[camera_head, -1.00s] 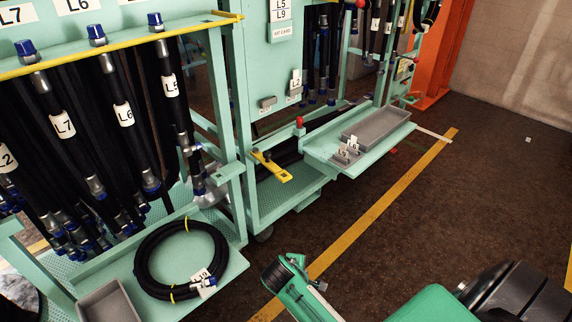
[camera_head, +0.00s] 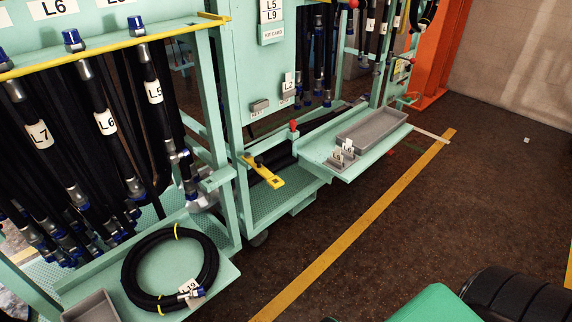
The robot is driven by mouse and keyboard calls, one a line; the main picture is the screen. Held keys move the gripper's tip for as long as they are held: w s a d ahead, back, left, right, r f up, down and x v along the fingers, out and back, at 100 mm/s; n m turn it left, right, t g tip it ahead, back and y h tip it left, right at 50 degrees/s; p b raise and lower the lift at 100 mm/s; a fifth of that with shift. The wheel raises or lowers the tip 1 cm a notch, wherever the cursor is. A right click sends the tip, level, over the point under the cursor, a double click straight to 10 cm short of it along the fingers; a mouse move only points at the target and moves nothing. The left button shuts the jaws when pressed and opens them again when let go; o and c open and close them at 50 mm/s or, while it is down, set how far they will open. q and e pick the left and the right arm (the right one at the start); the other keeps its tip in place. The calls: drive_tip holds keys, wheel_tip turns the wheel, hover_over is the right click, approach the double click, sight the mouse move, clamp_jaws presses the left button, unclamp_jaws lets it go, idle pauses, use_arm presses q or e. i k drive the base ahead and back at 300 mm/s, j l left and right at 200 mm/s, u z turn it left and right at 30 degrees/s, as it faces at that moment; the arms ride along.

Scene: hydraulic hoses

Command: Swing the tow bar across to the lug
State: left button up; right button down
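A short yellow bar (camera_head: 264,172) with a black knob lies low at the joint between the two hose carts, angled down to the right; I take it to be the tow bar. A grey metal fitting (camera_head: 201,197) sits to its left on the left cart's lower post. I cannot tell for sure which part is the lug. A red-topped pin (camera_head: 293,127) stands up behind the bar's right end. Neither of my grippers shows in this view, and nothing touches the bar.
A coiled black hose (camera_head: 214,262) tagged L19 lies on the left cart's shelf beside a grey tray (camera_head: 92,306). A grey tray (camera_head: 372,127) sits on the right shelf. Tagged hoses hang at left.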

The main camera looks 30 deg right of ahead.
sight(261, 165)
drive_tip(key=i+l, duration=0.15)
drive_tip(key=l, duration=0.2)
drive_tip(key=i+l+z, duration=0.1)
drive_tip(key=l, duration=0.3)
drive_tip(key=i+l, duration=0.15)
drive_tip(key=l, duration=0.2)
drive_tip(key=i+l+z, duration=0.15)
drive_tip(key=l, duration=0.2)
